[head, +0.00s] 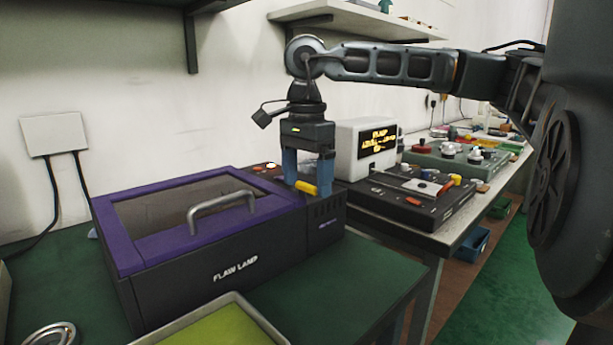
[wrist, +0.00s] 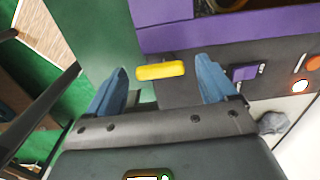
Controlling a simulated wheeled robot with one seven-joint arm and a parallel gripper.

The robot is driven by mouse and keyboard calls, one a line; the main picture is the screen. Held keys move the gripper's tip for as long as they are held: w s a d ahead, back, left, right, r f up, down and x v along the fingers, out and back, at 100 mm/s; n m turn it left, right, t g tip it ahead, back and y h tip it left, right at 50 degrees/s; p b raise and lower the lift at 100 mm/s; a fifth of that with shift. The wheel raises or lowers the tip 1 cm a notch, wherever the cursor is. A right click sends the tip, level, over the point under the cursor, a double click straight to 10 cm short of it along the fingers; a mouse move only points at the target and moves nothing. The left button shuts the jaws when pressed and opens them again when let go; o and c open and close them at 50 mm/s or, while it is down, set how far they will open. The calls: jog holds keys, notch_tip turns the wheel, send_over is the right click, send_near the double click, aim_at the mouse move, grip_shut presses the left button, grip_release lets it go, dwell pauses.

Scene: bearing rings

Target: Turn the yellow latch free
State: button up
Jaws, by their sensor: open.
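The yellow latch (head: 306,187) is a short bar on the right end of the dark flaw lamp box (head: 215,270), by its purple-framed lid (head: 120,235). In the wrist view the latch (wrist: 161,71) lies crosswise ahead of the jaws, between the two blue fingers. My gripper (head: 308,180) points down over that end of the box, and its fingers also show in the wrist view (wrist: 164,82). It is open and empty, with a finger on either side of the latch. I cannot tell whether a finger touches it. The lid is down.
A metal handle (head: 220,205) rises from the lid. An orange button (wrist: 314,63) and a lit button (wrist: 300,87) sit near the gripper. A white display box (head: 364,150) and a dark panel (head: 415,200) stand to the right. A tray (head: 262,322) lies in front.

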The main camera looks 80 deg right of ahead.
aim_at(307, 184)
jog(key=shift+r+p, duration=0.5)
jog(key=shift+r, duration=3.4)
